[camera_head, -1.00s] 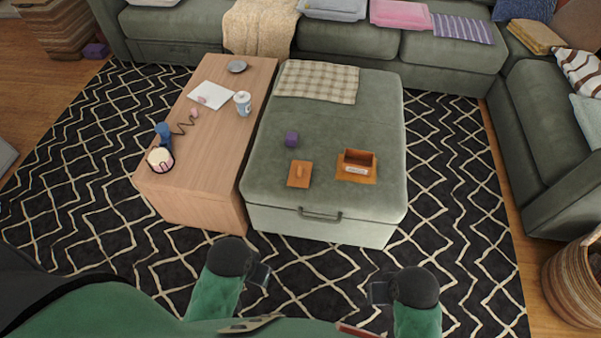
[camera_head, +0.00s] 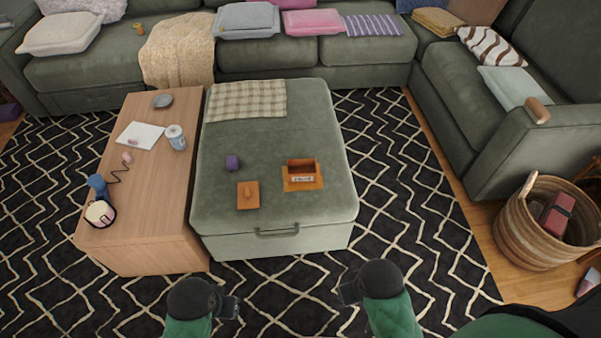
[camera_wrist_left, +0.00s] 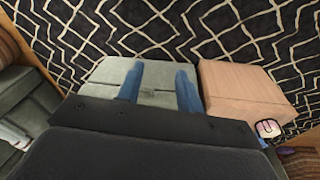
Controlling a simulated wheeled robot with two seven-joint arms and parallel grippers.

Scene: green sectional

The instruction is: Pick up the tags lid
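The tags lid looks to be a flat square orange-brown piece with a small raised handle (camera_head: 248,195), lying on the green ottoman (camera_head: 275,140) near its front edge. Right of it is an open orange-brown box (camera_head: 302,175) with a pale label on its front; the writing is too small to read. My left gripper (camera_head: 229,307) is in front of the ottoman, apart from the lid. In the left wrist view its two blue fingers (camera_wrist_left: 159,85) are spread with nothing between them. My right gripper (camera_head: 350,293) is also in front of the ottoman, touching nothing; its finger gap is unclear.
Patterned rug (camera_head: 400,200) is clear on the right, before a wicker basket (camera_head: 520,235).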

